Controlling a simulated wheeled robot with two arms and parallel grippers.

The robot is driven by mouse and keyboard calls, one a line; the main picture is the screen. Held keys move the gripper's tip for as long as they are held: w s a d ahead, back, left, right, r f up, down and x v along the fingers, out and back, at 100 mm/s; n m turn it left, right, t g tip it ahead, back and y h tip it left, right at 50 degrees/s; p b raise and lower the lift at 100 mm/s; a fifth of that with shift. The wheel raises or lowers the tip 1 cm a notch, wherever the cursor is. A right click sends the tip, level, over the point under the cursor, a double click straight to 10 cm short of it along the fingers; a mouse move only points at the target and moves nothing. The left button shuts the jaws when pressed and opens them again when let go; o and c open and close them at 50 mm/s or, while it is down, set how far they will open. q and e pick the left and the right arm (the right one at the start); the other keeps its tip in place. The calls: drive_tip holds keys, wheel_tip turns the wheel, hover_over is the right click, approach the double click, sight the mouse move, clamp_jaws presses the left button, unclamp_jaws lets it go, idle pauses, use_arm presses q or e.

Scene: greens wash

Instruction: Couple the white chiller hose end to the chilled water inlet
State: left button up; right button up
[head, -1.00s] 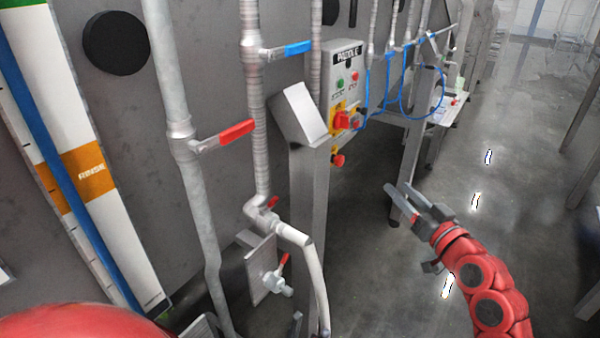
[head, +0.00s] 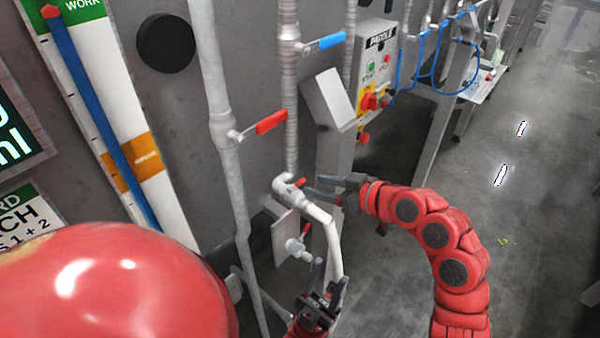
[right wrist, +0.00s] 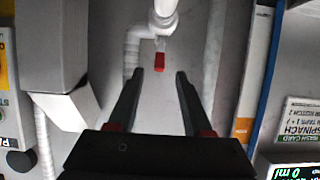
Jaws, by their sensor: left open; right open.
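A white hose (head: 333,245) hangs below the grey pipe elbow (head: 287,188) on the wall pipe. Its lower part passes behind my left gripper, so its free end is hidden. A plate-mounted fitting with a red lever (head: 296,246) is left of the hose; it may be the chilled water inlet, but no label is readable. My right gripper (head: 312,186) is open beside the elbow, fingers pointing left. In the right wrist view its open fingers (right wrist: 160,74) frame a small red lever (right wrist: 159,61), with nothing held. My left gripper (head: 328,274) is open, fingers up, by the lower hose; contact is unclear.
A grey pipe with a red-handled valve (head: 258,127) runs down left of the hose. A blue-handled valve (head: 322,43) is above. The paddle control box (head: 374,75) stands behind my right gripper. Floor at the right is open.

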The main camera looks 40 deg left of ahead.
sight(300, 181)
drive_tip(key=p+x, duration=0.2)
drive_tip(key=x, duration=0.4)
drive_tip(key=shift+a+f, duration=0.15)
drive_tip(key=shift+a, duration=0.2)
drive_tip(key=shift+w, duration=0.1)
clamp_jaws()
